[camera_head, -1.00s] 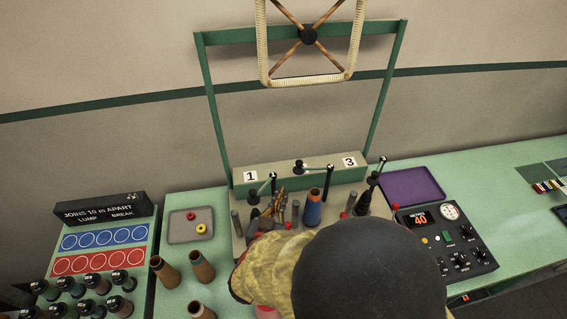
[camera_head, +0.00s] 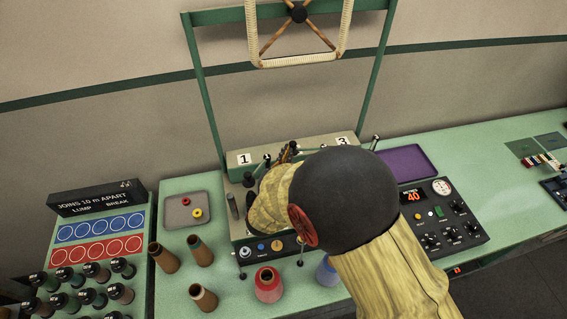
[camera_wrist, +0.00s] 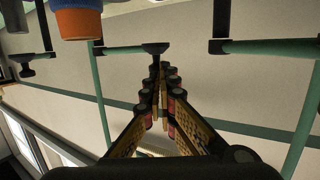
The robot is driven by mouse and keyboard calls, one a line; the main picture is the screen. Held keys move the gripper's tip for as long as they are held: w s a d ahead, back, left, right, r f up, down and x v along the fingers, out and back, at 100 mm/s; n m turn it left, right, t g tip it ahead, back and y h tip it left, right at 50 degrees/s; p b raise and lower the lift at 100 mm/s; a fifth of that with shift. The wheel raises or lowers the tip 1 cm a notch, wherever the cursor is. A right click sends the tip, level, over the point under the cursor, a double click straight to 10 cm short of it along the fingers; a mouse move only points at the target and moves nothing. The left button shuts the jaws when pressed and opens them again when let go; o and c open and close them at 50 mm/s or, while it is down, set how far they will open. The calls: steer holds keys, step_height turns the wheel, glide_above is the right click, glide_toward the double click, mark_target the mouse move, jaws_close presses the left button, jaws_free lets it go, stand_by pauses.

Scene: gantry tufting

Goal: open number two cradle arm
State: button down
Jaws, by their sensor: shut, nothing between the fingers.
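My gripper (camera_wrist: 160,78) is shut and empty; its fingertips meet in the middle of the wrist view. A thin green arm with a dark knob (camera_wrist: 155,48) ends right at the fingertips; I cannot tell whether they touch or which number it bears. Another green arm (camera_wrist: 270,46) with a dark end is on the right of that view. In the head view the creel box shows plates number one (camera_head: 244,159) and number three (camera_head: 342,141). The number two plate and its cradle arm are hidden behind my arm, as is most of my gripper.
A blue-and-orange cone (camera_wrist: 78,20) hangs at the upper left of the wrist view. Red (camera_head: 268,285) and brown cones (camera_head: 164,258) stand on the green bench. A grey tray (camera_head: 187,210), a purple tray (camera_head: 406,161) and a control panel (camera_head: 440,215) lie around.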

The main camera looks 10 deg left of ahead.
steer(key=shift+w+f, duration=0.15)
steer(key=shift+w, duration=0.65)
steer(key=shift+w+a+b, duration=0.3)
steer(key=shift+w+a, duration=0.1)
steer(key=shift+w, duration=0.4)
steer(key=shift+s, duration=0.1)
